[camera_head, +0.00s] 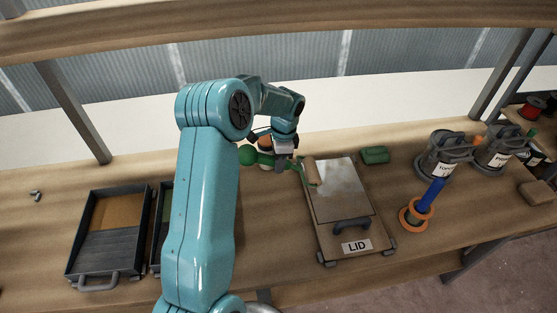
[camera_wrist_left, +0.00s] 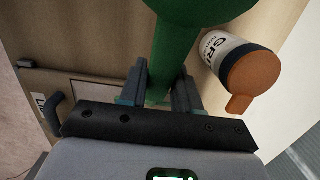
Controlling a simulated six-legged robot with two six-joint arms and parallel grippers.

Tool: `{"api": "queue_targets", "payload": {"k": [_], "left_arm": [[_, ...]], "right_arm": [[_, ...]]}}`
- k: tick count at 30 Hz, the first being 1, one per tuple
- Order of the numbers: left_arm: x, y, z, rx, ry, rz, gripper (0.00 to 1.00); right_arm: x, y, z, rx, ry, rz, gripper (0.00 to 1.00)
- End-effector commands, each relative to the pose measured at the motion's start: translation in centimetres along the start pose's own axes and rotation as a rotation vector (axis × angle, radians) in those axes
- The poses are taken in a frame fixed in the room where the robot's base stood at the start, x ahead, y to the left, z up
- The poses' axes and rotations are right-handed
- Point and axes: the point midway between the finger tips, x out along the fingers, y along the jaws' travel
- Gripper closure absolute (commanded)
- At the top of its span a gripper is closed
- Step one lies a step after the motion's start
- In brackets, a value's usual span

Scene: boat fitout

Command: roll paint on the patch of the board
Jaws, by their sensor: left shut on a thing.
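My left gripper (camera_head: 283,158) is shut on the green handle of a paint roller. The handle also shows between the fingers in the left wrist view (camera_wrist_left: 163,55). The roller's tan sleeve (camera_head: 312,172) is over the upper left edge of a pale grey patch (camera_head: 343,190). I cannot tell whether it touches the surface. The patch is on a wooden board (camera_head: 330,238) marked LID, with a dark handle (camera_head: 351,226) near its front. A dark paint tray (camera_head: 72,243) with orange-brown contents stands at the left. My right gripper is not in view.
A second tray (camera_head: 157,235) is mostly hidden behind my left arm. A bottle with an orange cap (camera_wrist_left: 252,72) stands close beside the gripper. A green block (camera_head: 375,155) lies behind the board. A blue-handled thing with an orange ring (camera_head: 416,217) and grey cans (camera_head: 438,158) stand right.

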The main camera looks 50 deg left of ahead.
Motion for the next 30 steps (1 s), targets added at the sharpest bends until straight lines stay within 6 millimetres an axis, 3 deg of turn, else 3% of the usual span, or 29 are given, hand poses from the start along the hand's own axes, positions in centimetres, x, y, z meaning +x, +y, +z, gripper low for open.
{"api": "queue_targets", "payload": {"k": [30], "left_arm": [[2.0, 0.0, -0.2, 0.000, 0.000, -0.001, 1.00]], "right_arm": [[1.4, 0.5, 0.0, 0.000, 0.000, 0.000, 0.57]]}}
